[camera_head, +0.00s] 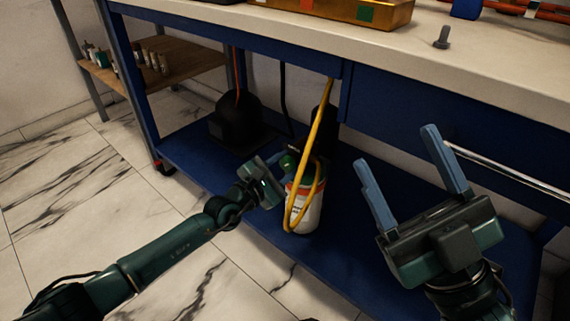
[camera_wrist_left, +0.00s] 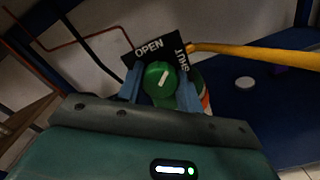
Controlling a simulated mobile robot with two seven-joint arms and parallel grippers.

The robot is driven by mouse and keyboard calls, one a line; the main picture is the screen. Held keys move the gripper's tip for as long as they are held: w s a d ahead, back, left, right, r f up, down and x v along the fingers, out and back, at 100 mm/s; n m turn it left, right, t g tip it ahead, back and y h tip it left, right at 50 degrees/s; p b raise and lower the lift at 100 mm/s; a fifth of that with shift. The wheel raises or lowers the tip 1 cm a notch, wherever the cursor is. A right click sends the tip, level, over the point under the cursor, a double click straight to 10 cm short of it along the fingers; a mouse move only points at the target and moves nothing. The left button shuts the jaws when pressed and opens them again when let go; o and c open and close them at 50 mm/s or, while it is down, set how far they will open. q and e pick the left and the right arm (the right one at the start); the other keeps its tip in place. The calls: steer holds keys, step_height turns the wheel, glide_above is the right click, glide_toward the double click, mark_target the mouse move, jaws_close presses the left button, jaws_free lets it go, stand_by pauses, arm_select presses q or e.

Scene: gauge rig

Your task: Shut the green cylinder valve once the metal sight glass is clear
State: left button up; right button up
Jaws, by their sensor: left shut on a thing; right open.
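A white cylinder (camera_head: 306,212) with a red-orange band stands upright on the blue lower shelf under the bench. Its green valve knob (camera_wrist_left: 159,80) shows in the left wrist view, below a black plate (camera_wrist_left: 158,52) lettered OPEN and SHUT. The white line on the knob slants up and right, roughly between the two words. My left gripper (camera_head: 273,182) is at the cylinder's top; its blue fingers (camera_wrist_left: 160,90) are shut on the knob from both sides. My right gripper (camera_head: 408,168) is open and empty, right of the cylinder. I cannot make out the sight glass.
A yellow hose (camera_head: 316,125) runs down over the cylinder. A dark rounded object (camera_head: 235,122) stands on the shelf at left. The bench top (camera_head: 440,60) overhangs, holding a brass tray (camera_head: 372,14) and a grey bolt (camera_head: 442,38).

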arm_select(q)
steer(key=m, duration=0.5)
steer(key=shift+p, duration=0.3)
steer(key=shift+m, duration=1.7)
arm_select(e)
steer(key=shift+w+f+m+h, duration=0.3)
steer(key=shift+f+m+h, duration=0.35)
steer(key=shift+m+h, duration=0.35)
steer(key=shift+f+t, duration=0.15)
steer(key=shift+t, duration=0.15)
arm_select(q)
steer(key=o, duration=1)
arm_select(e)
steer(key=shift+s, duration=0.1)
arm_select(q)
steer(key=shift+s+a+p, duration=0.1)
steer(key=shift+s+p, duration=0.05)
steer(key=shift+p, duration=0.2)
steer(key=p+v, duration=0.4)
steer(key=v, duration=0.8)
steer(key=shift+s+a, duration=0.2)
steer(key=shift+s, duration=0.15)
arm_select(e)
steer(key=f+m+h, duration=0.1)
steer(key=f+m+g+h, duration=0.1)
steer(key=f+m+h, duration=0.3)
steer(key=shift+s+a+f+g, duration=0.1)
steer(key=shift+s+a+g, duration=0.15)
steer(key=shift+a+g, duration=0.15)
